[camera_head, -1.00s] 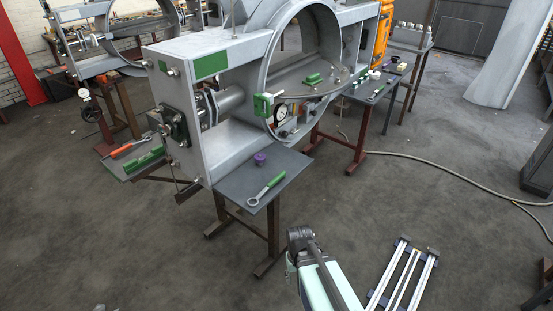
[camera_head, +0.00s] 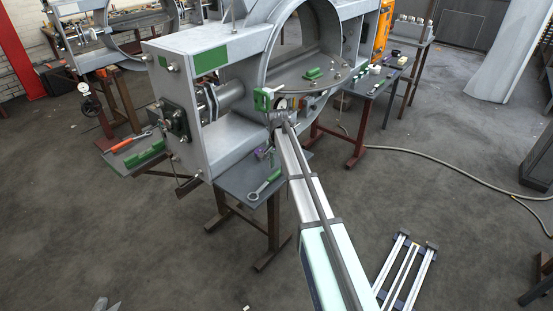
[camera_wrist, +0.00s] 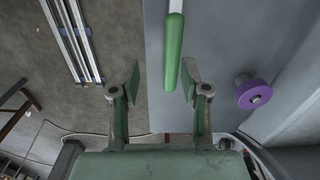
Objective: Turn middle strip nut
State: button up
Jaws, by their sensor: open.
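A wrench with a green handle (camera_head: 269,181) lies on the small grey table (camera_head: 232,183) in front of the machine. Its handle (camera_wrist: 174,45) also shows in the wrist view, with part of the shank at the top edge. My gripper (camera_wrist: 160,80) is open and empty above this table, its fingers apart. In the picture the handle's near end lies close to the right finger; the height between them I cannot tell. Several small fittings (camera_head: 337,81) sit along the curved edge inside the big ring (camera_head: 262,62); which is the middle strip nut I cannot tell.
A purple knob-like part (camera_wrist: 254,94) stands on the table, right of my gripper in the wrist view. The grey machine frame (camera_head: 222,135) rises behind the table. A rail frame (camera_head: 404,272) lies on the floor at right. A hose (camera_head: 440,172) crosses the floor.

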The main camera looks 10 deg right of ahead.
aim_at(276, 172)
jog(key=shift+w+r+m, duration=0.4)
jog(key=shift+w+r, duration=0.5)
jog(key=shift+w, duration=0.3)
jog(key=shift+s+f+b, duration=0.1)
jog(key=shift+f+b, duration=1.65)
jog(key=shift+f, duration=2.2)
grip_shut()
jog(key=shift+r+p, duration=1.4)
jog(key=shift+r, duration=1.65)
